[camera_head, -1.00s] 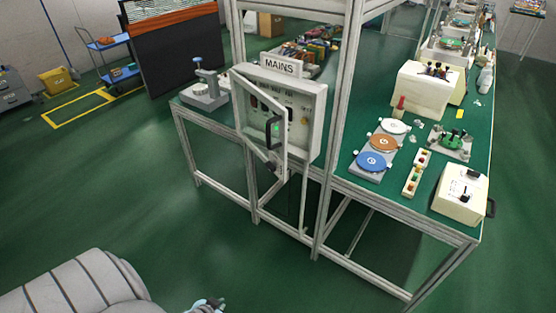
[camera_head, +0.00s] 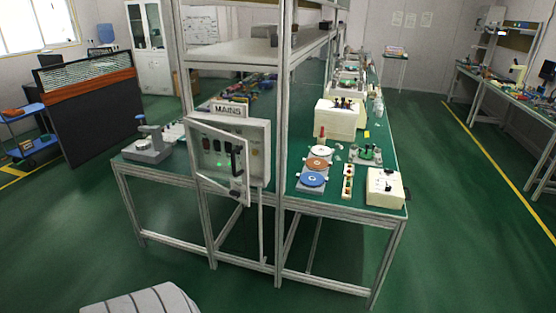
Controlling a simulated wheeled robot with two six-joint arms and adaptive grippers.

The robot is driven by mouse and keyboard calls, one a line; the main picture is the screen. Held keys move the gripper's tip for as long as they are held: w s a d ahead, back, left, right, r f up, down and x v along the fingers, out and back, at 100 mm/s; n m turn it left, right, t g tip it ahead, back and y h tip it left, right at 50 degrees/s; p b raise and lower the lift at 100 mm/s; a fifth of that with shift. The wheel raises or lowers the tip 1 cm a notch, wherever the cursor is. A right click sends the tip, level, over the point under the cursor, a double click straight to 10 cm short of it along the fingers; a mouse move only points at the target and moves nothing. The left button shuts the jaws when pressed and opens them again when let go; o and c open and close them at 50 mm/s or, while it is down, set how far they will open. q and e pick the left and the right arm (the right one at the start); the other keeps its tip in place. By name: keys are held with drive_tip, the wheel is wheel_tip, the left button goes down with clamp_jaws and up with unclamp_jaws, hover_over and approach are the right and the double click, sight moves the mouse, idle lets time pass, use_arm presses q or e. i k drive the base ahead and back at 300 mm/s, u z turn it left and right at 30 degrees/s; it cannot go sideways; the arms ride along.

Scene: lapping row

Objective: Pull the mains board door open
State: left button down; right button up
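The mains board (camera_head: 261,152) is a light grey box on the front post of the bench frame, under a MAINS sign (camera_head: 228,109). Its door (camera_head: 218,188) is a pale frame with a see-through middle. The door appears ajar, standing out from the box at an angle. A dark upright handle (camera_head: 236,160) is near its right edge. A small green light and switches show behind it. Neither gripper is in view, and nothing of mine touches the door. A grey rounded arm link of mine shows at the bottom left.
The green-topped bench (camera_head: 345,205) carries discs, a cream control box (camera_head: 385,188) and a grey stand (camera_head: 150,145). Its metal legs reach the floor below the board. The green floor (camera_head: 90,250) is open in front and at left. A black partition (camera_head: 95,110) stands behind.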

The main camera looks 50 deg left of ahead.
sight(242, 144)
drive_tip(key=i, duration=1.15)
drive_tip(key=u, duration=1.15)
drive_tip(key=i, duration=0.7)
drive_tip(key=u, duration=0.6)
